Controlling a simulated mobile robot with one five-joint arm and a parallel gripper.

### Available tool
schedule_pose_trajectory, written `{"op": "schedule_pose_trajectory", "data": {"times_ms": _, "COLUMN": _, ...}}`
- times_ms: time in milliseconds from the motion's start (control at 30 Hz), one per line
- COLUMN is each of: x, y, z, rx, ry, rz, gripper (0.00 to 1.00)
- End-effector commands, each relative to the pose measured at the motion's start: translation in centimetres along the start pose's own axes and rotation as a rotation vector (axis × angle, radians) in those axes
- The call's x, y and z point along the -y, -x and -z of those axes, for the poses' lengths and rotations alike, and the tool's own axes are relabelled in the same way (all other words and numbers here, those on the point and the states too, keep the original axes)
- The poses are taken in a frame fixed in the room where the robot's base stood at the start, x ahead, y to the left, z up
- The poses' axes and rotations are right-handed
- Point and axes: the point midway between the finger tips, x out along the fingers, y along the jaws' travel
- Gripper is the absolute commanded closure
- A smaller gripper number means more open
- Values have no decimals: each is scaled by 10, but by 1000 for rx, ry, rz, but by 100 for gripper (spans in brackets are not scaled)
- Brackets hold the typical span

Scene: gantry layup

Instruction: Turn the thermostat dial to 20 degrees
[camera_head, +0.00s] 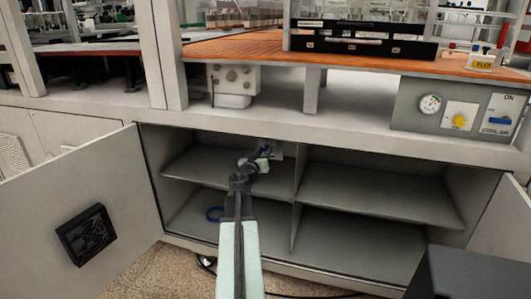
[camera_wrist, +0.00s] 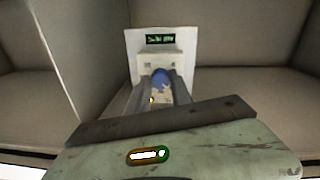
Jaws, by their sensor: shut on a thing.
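The thermostat is a pale plate (camera_wrist: 133,60) with a small dark display (camera_wrist: 160,39) bearing green characters too small to read. In the head view the thermostat (camera_head: 277,149) is a small pale shape at the back of the open cabinet, mostly hidden by my gripper. Its blue dial (camera_wrist: 160,76) sits below the display. My gripper (camera_wrist: 162,88) has its two fingers on either side of the dial and is shut on it. In the head view my gripper (camera_head: 264,158) reaches into the cabinet's upper left compartment. The dial's setting cannot be read.
The cabinet shelf (camera_head: 225,163) and middle divider (camera_head: 297,195) lie close around my arm. Open doors stand at left (camera_head: 75,205) and right (camera_head: 505,215). A panel (camera_head: 405,105) with a gauge and knobs is above right.

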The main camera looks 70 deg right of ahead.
Motion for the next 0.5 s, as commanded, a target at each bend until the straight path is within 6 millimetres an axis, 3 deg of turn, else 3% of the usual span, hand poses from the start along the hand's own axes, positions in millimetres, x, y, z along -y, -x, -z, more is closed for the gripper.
{"op": "schedule_pose_trajectory", "data": {"times_ms": 167, "x": 0, "y": 0, "z": 0, "rx": 0, "ry": 0, "rz": 1, "gripper": 100}}
{"op": "schedule_pose_trajectory", "data": {"times_ms": 200, "x": 0, "y": 0, "z": 0, "rx": 0, "ry": 0, "rz": 1, "gripper": 69}}
{"op": "schedule_pose_trajectory", "data": {"times_ms": 267, "x": 0, "y": 0, "z": 0, "rx": 0, "ry": 0, "rz": 1, "gripper": 52}}
{"op": "schedule_pose_trajectory", "data": {"times_ms": 500, "x": 0, "y": 0, "z": 0, "rx": 0, "ry": -1, "rz": 0, "gripper": 52}}
